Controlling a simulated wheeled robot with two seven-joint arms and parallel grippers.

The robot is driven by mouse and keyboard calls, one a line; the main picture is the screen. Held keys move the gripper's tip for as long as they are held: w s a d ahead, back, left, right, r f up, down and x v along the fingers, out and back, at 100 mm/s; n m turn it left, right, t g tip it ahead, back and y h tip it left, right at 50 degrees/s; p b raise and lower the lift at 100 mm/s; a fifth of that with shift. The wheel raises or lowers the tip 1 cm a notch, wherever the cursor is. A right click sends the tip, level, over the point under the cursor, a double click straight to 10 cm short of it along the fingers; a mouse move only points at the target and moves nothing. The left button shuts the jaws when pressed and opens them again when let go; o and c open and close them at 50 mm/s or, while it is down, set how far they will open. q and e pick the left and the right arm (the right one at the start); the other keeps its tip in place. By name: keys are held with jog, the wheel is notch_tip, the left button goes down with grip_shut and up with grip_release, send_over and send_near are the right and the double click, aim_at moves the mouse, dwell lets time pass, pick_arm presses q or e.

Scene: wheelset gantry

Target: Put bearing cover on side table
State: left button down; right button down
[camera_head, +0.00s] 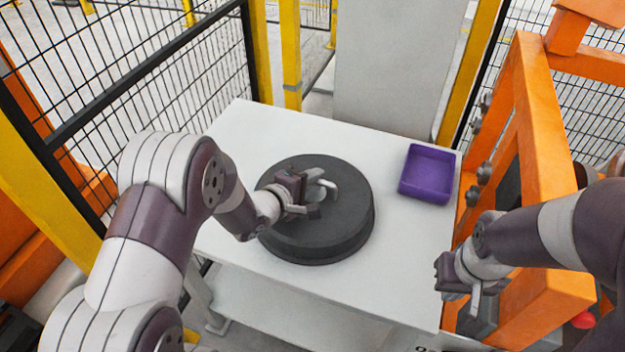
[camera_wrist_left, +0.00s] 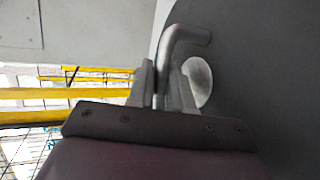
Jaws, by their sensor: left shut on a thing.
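The bearing cover (camera_head: 341,228) is a large dark grey disc with a bent metal handle (camera_wrist_left: 188,38) on its face. It lies flat over the white side table (camera_head: 405,265), near the table's middle; I cannot tell if it rests fully on the top. My left gripper (camera_head: 318,197) is over the cover's face, shut on the handle. The left wrist view shows its fingers (camera_wrist_left: 163,88) around the handle's bar, with the dark disc (camera_wrist_left: 270,70) filling the right side. My right gripper (camera_head: 474,298) hangs at the right, apart from the cover, beside the orange frame; its jaw opening is unclear.
A purple square tray (camera_head: 427,190) stands on the table's back right. An orange frame (camera_head: 545,130) with bolts rises along the right side. A black mesh fence (camera_head: 150,100) with yellow posts stands behind left. A grey panel (camera_head: 395,65) stands behind the table.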

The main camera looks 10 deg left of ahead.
pick_arm(q)
jog(key=c, duration=1)
grip_release()
jog(key=shift+c, duration=0.2)
jog(key=shift+s+a+r, duration=0.15)
jog(key=shift+s, duration=0.05)
jog(key=p+v, duration=0.1)
jog(key=v, duration=0.9)
jog(key=shift+s+a+r+p, duration=0.15)
jog(key=shift+s+a+p, duration=0.15)
jog(key=shift+p, duration=0.1)
jog(key=shift+s+a, duration=0.15)
jog(key=a+m+g+y, duration=0.1)
jog(key=m+y, duration=0.1)
jog(key=a+f+m+g+y, duration=0.1)
jog(key=a+m+y, duration=0.1)
jog(key=shift+a+f+g, duration=0.15)
jog(key=shift+a+g, duration=0.15)
jog(key=shift+a, duration=0.05)
jog(key=s+m+g+y, duration=0.2)
jog(key=s+m+g, duration=0.6)
jog(key=s, duration=0.4)
jog(key=shift+d+m+g+y, duration=0.3)
jog(key=shift+d+m+y, duration=0.15)
jog(key=shift+m, duration=0.35)
